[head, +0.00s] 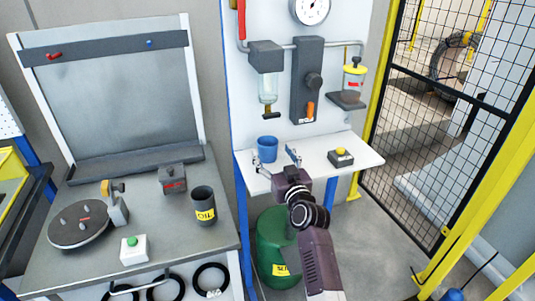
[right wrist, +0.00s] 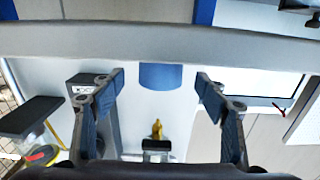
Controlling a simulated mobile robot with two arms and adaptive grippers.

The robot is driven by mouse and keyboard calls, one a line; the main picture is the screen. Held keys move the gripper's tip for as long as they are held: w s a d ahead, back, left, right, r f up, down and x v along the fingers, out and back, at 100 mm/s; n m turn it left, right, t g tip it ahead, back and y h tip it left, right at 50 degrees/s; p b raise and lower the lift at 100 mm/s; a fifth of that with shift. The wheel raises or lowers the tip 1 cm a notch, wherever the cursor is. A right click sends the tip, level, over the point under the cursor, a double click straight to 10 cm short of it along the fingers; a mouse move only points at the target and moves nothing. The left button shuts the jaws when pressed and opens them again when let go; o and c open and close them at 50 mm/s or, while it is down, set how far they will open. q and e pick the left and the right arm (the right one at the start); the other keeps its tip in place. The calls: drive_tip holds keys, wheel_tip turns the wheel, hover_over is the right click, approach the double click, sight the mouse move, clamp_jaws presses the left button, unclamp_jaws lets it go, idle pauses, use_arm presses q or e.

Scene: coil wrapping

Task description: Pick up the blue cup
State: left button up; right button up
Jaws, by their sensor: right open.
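The blue cup (head: 267,149) stands upright on the left part of the white shelf (head: 335,160) in the head view. It also shows in the right wrist view (right wrist: 160,76), between the fingers and beyond them, partly cut off by the pale shelf edge. My right gripper (head: 275,160) is at the front edge of the shelf, in front of the cup. Its fingers (right wrist: 159,88) are spread wide with nothing between them, and it seems apart from the cup. My left gripper is not in view.
A yellow-buttoned box (head: 341,158) sits to the right on the shelf. A dispenser panel (head: 308,80) rises behind, with a glass jar (head: 353,82) at right. A green drum (head: 275,250) stands below.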

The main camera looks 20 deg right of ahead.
sight(271, 150)
drive_tip(key=w, duration=0.1)
drive_tip(key=w+b, duration=0.1)
drive_tip(key=shift+w+a+f, duration=0.1)
drive_tip(key=shift+w+f, duration=0.1)
drive_tip(key=shift+w, duration=0.15)
drive_tip(key=shift+w+b, duration=0.65)
drive_tip(key=shift+w, duration=0.4)
drive_tip(key=shift+w+r, duration=0.1)
drive_tip(key=shift+c, duration=0.8)
drive_tip(key=c, duration=0.5)
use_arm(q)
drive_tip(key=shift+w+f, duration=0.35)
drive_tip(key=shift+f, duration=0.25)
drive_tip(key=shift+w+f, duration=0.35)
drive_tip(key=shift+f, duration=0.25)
use_arm(e)
drive_tip(key=c, duration=0.7)
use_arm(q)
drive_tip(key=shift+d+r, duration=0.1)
use_arm(e)
drive_tip(key=shift+r, duration=0.15)
